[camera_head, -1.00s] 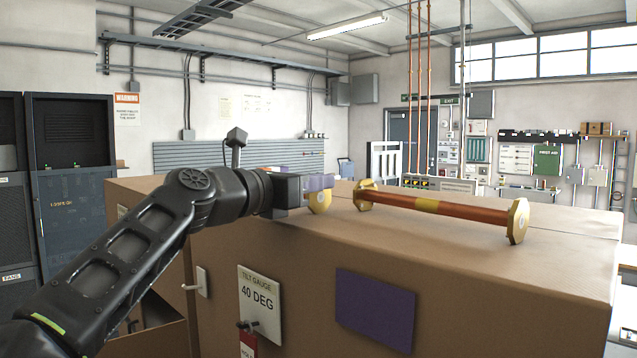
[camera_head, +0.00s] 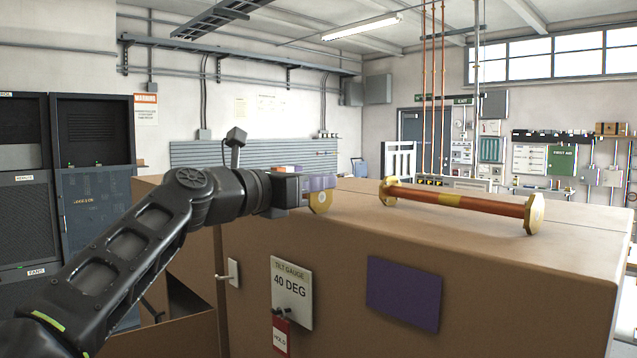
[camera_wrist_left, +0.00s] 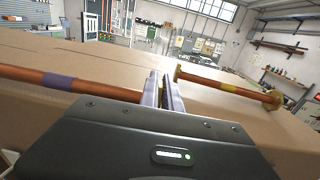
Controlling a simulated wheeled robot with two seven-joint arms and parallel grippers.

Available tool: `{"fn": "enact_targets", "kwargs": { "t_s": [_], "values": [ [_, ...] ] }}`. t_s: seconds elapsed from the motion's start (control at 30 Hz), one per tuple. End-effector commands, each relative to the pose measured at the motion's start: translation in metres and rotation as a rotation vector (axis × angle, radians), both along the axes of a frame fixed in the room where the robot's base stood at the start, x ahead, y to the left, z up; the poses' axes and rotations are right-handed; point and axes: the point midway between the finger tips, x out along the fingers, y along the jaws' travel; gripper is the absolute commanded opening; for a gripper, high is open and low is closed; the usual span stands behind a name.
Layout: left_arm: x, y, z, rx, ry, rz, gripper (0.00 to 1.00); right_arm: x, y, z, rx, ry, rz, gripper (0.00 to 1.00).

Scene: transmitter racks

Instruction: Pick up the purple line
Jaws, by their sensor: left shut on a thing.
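The purple line is a copper pipe with a purple band (camera_wrist_left: 58,81), running from the left edge to my fingers in the left wrist view. My left gripper (camera_head: 318,183) is shut on it; the fingers also show in the left wrist view (camera_wrist_left: 162,92). In the head view a gold end flange (camera_head: 319,202) shows just below the fingers, and most of the pipe is hidden behind my arm and gripper. I cannot tell how far it is above the box top. My right gripper is in neither view.
A second copper pipe with a yellow band (camera_head: 450,199) and gold end flanges lies on the large brown box (camera_head: 570,260), right of my gripper. The box front carries a tilt gauge sign (camera_head: 291,292) and a purple panel (camera_head: 404,293). Dark racks (camera_head: 90,180) stand at the left.

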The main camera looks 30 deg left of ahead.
Motion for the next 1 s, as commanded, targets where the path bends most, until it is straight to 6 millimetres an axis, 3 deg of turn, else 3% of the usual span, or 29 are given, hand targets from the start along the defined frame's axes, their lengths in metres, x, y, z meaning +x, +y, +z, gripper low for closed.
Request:
{"fn": "enact_targets", "kwargs": {
  "t_s": [0.37,0.73,1.0],
  "values": [
    [0.0,0.0,0.0,0.0,-0.001,0.0,0.33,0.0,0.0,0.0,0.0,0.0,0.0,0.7],
    [-0.005,0.002,-0.001,0.001,0.0,0.001,0.33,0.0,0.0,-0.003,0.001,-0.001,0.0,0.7],
    [-0.039,0.013,-0.003,0.003,-0.002,0.003,0.33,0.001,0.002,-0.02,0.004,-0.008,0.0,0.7]
  ]
}}
